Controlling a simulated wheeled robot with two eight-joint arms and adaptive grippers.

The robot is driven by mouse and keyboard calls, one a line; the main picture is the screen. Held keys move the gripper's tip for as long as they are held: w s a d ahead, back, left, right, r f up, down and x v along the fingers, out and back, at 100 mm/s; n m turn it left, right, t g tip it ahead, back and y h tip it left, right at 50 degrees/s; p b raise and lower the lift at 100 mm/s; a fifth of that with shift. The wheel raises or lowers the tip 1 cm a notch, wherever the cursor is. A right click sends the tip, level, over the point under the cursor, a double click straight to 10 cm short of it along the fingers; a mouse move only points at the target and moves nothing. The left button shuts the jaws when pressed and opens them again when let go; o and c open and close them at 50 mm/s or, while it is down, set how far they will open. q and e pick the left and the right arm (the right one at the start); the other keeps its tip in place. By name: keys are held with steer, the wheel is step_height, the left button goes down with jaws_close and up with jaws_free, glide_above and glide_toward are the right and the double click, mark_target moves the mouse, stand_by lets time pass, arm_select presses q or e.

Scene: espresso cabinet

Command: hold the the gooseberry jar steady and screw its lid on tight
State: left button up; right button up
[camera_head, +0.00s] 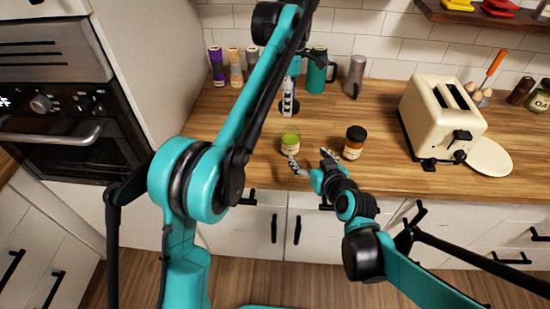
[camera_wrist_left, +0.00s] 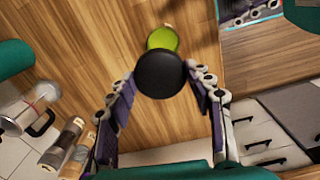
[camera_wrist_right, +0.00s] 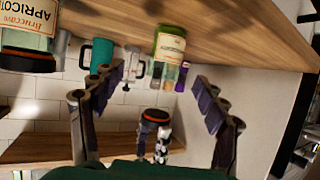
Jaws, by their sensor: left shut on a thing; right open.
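The gooseberry jar (camera_head: 290,146), with green contents and a pale label, stands upright and lidless on the counter. It shows beyond the lid in the left wrist view (camera_wrist_left: 162,37) and upside down in the right wrist view (camera_wrist_right: 169,46). My left gripper (camera_head: 289,108) is shut on the dark round lid (camera_wrist_left: 160,75), which it holds up in the air, apart from the jar. The lid also shows in the right wrist view (camera_wrist_right: 155,115). My right gripper (camera_head: 311,163) is open and empty at the near side of the jar, its fingers pointing towards it.
An apricot jar (camera_head: 354,143) with a dark lid stands just right of the gooseberry jar.

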mark_target(293, 147)
arm_select(q)
steer(key=shift+s+d+r+n, duration=0.1)
steer(key=shift+s+d+n, duration=0.4)
steer(key=shift+n, duration=0.1)
arm_select(e)
steer(key=shift+a+f, duration=0.4)
steer(key=shift+a, duration=0.3)
steer(key=x, duration=1.2)
steer(key=shift+r, duration=0.15)
jaws_close()
arm_select(q)
steer(key=shift+w+f, duration=0.1)
steer(key=shift+f, duration=2.4)
steer(key=shift+f, duration=0.9)
